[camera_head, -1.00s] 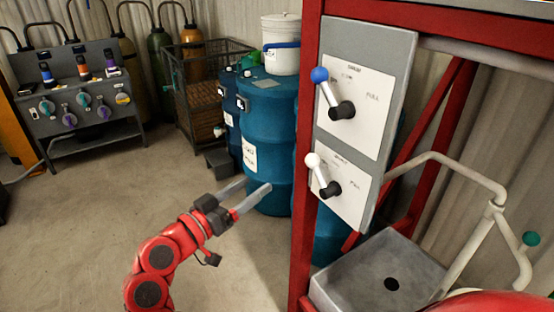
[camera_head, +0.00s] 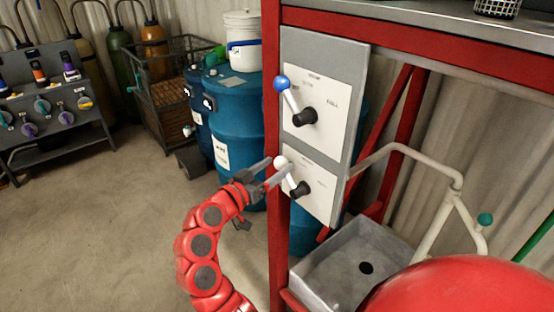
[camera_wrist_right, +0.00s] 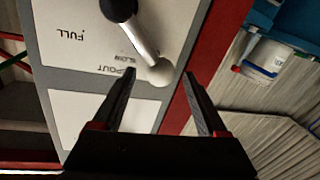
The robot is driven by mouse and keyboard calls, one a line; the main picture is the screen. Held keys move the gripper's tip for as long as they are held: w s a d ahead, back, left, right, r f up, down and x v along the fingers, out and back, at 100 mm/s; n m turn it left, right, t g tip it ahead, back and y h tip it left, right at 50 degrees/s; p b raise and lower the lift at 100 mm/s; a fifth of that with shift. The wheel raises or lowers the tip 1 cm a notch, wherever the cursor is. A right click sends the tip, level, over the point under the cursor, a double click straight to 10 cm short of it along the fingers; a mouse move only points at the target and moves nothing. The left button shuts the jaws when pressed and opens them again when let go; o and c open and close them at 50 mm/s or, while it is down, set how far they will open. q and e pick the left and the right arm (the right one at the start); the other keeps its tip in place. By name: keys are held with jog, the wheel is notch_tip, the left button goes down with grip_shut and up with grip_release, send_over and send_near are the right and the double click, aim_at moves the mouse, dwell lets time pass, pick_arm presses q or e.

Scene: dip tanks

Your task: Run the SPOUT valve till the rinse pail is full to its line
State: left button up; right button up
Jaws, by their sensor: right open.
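The SPOUT valve lever is the lower one on the grey panel (camera_head: 328,132), with a white ball knob (camera_head: 280,162) and black hub (camera_head: 301,189). It points up and left. Its plate shows the words SPOUT, SLOW and FULL upside down in the right wrist view, where the knob (camera_wrist_right: 160,72) sits just beyond and between the fingertips. My right gripper (camera_head: 274,168) is open at this knob; I cannot tell whether it touches. No pail shows under the pipework, and I see no fill line. My left gripper is not in view.
Above is a similar lever with a blue knob (camera_head: 281,84). A grey basin (camera_head: 325,272) with a dark drain hole and a bent pale pipe (camera_head: 405,150) are at right. A white pail with a blue band (camera_head: 243,22) stands on blue drums (camera_head: 238,100).

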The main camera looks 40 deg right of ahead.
jog(key=shift+w+d, duration=0.2)
jog(key=shift+d, duration=0.45)
grip_shut()
dwell(1.0)
